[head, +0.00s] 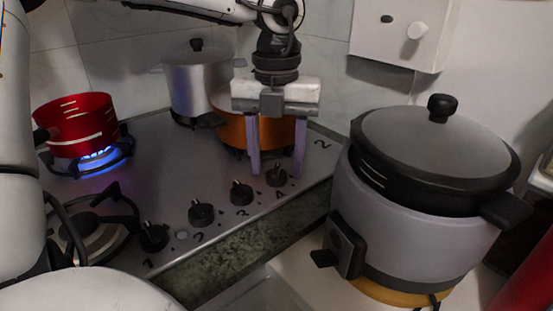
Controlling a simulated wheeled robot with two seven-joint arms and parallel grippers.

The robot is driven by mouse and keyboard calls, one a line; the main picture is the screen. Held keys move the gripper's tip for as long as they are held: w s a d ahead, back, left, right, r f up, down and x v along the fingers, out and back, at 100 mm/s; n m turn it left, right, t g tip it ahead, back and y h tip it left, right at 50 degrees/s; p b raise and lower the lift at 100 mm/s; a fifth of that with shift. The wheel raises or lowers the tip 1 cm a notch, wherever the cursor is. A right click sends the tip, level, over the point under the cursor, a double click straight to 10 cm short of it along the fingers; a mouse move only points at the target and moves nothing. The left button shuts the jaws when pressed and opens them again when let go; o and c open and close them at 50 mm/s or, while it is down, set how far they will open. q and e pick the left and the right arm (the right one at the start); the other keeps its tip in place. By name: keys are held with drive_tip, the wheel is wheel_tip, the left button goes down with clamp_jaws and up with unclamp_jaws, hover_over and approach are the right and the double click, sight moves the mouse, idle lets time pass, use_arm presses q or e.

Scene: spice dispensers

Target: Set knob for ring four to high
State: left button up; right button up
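Knob four (277,177) is a dark round knob at the far right end of the knob row on the steel stove top (150,190), with a "4" printed in front of it. Its bar handle is small, and its exact setting cannot be told. My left gripper (277,171) points down over it, open, with one purple finger on each side of the knob in the picture. No contact can be made out. My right gripper is not in view.
Knobs three (241,194), two (201,213) and one (153,237) run toward the front left. An orange pot (230,130) stands behind the gripper. A red pot (75,130) sits over a lit blue flame. A large cooker (410,220) stands close on the right.

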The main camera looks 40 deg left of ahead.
sight(276, 168)
use_arm(q)
wheel_tip(276, 168, up, 10)
drive_tip(key=p, duration=0.1)
drive_tip(key=shift+r, duration=0.15)
idle(0.4)
idle(0.5)
